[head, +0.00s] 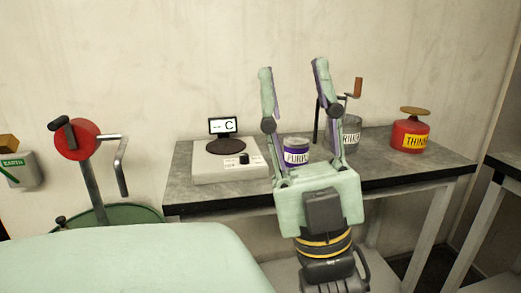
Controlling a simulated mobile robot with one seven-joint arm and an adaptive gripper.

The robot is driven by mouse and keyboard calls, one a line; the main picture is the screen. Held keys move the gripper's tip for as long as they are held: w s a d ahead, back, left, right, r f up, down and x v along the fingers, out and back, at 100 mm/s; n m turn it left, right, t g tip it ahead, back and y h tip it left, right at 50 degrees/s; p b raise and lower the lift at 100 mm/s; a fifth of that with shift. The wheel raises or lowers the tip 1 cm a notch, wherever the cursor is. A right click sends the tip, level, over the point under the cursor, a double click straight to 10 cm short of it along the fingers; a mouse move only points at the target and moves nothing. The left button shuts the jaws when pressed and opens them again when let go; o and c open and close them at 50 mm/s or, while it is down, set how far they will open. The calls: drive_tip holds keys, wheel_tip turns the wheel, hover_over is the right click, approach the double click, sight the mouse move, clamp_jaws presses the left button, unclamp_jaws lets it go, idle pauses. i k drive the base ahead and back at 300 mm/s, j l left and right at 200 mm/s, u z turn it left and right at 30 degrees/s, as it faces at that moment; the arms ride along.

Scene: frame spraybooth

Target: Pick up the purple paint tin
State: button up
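The purple paint tin (296,153) stands upright on the grey bench (401,171), with a purple band and a white label reading "PURP", the rest hidden. My gripper (293,70) is open, with its two pale green fingers pointing up in the picture and spread wide. The tin shows between the fingers, beyond the gripper's palm.
A scale (229,161) with a small "C" display stands left of the tin. A grey primer tin (351,135) with a crank stands right, partly behind my finger. A red thinner can (410,136) sits farther right. A red-wheeled crank device (76,140) stands at left.

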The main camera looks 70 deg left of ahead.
sight(295, 150)
drive_tip(key=u, duration=1.65)
drive_tip(key=j+z, duration=0.4)
drive_tip(key=j, duration=0.5)
drive_tip(key=j+z, duration=0.4)
drive_tip(key=j, duration=0.5)
